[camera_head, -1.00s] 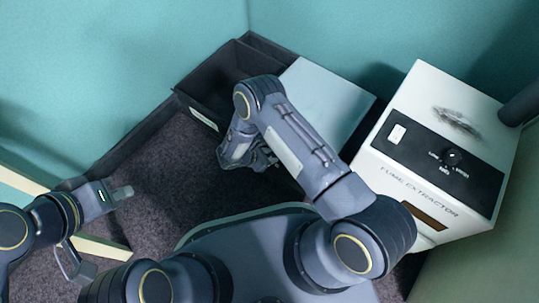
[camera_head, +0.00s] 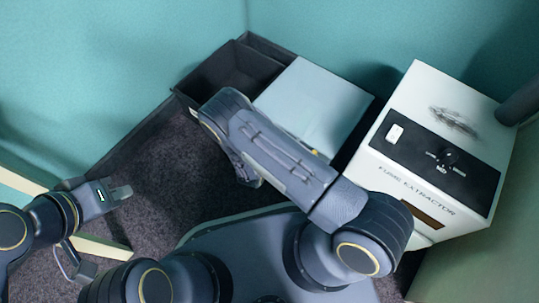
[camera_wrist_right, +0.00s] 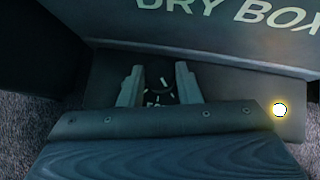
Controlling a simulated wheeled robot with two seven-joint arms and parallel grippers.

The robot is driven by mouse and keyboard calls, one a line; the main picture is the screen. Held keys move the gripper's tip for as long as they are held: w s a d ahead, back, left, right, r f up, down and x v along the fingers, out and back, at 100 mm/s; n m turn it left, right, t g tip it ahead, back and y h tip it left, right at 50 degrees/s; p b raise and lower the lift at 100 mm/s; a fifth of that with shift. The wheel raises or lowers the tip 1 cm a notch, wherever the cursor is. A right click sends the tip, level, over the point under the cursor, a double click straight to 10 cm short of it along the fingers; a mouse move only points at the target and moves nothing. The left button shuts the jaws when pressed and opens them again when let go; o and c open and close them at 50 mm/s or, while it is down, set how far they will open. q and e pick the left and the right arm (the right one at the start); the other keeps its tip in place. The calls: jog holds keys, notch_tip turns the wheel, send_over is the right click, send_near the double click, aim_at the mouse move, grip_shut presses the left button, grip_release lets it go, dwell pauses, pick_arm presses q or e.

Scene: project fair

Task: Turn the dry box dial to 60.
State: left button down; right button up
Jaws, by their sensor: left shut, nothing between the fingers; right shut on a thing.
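The dry box (camera_head: 318,105) is a pale grey-blue box in the head view, behind my right arm. Its lettering and dark front panel (camera_wrist_right: 232,100) show in the right wrist view. The round dark dial (camera_wrist_right: 161,91) with white marks sits on that panel, between the fingers of my right gripper (camera_wrist_right: 159,88), which is shut on it. The dial's setting is too small and partly covered to read. My right forearm hides the dial in the head view. My left gripper (camera_head: 121,193) is shut and empty, off to the left, away from the box.
A white fume extractor (camera_head: 420,150) with its own black knob stands right of the dry box. A dark open bin (camera_head: 240,68) stands to its left. A lit yellow lamp (camera_wrist_right: 280,110) is on the dry box panel. Teal walls close off the back.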

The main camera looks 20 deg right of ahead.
jog(key=shift+s+d+n+t+y, duration=0.1)
jog(key=shift+n+t+y, duration=0.4)
jog(key=shift+n, duration=0.4)
jog(key=o, duration=1)
jog(key=shift+c, duration=0.2)
jog(key=shift+p, duration=0.3)
jog(key=p+v, duration=0.3)
jog(key=v, duration=0.4)
jog(key=shift+s+r, duration=0.25)
jog(key=shift+r, duration=0.05)
